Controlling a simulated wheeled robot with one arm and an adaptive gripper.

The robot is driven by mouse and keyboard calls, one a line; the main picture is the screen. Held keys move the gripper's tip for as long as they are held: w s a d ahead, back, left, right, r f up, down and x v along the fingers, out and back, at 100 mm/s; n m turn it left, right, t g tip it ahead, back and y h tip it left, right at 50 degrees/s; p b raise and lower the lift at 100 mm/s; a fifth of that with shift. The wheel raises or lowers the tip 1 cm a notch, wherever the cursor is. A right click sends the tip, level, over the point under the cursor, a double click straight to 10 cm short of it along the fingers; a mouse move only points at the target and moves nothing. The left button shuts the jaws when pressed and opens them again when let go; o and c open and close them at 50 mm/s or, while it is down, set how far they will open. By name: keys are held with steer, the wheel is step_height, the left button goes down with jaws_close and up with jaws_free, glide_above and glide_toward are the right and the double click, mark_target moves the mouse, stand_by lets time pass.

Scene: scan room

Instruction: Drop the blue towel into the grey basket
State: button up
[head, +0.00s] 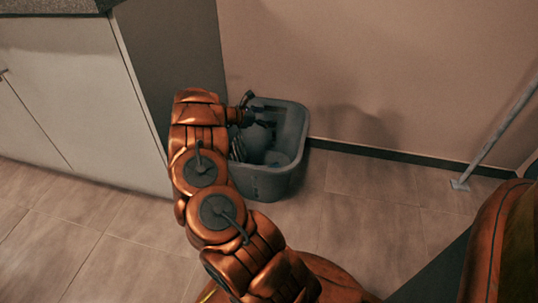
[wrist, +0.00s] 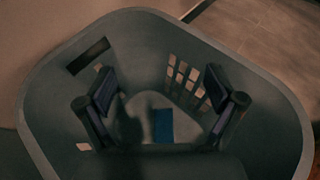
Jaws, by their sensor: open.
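The grey basket (head: 268,184) stands on the floor against the wall, with slotted sides and an open top. It fills most of the wrist view (wrist: 150,45). My gripper (head: 258,111) is over the basket opening with its fingers pointing in. In the wrist view its two fingers (wrist: 158,88) are spread wide apart with nothing between them. A small blue patch, which looks like the blue towel (wrist: 163,126), lies on the pale basket bottom below the fingers. In the head view I cannot make out the towel; my arm and the basket wall hide part of the inside.
A white cabinet (head: 75,90) with a dark side panel stands to the left, close to my arm. The beige wall (head: 400,70) is right behind the basket. A thin grey pole (head: 497,133) reaches the floor at the right. The tiled floor (head: 365,205) right of the basket is clear.

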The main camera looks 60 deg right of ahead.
steer(key=shift+a, duration=0.1)
steer(key=v, duration=0.7)
steer(key=shift+w, duration=0.15)
steer(key=shift+a+r, duration=0.1)
stand_by(0.5)
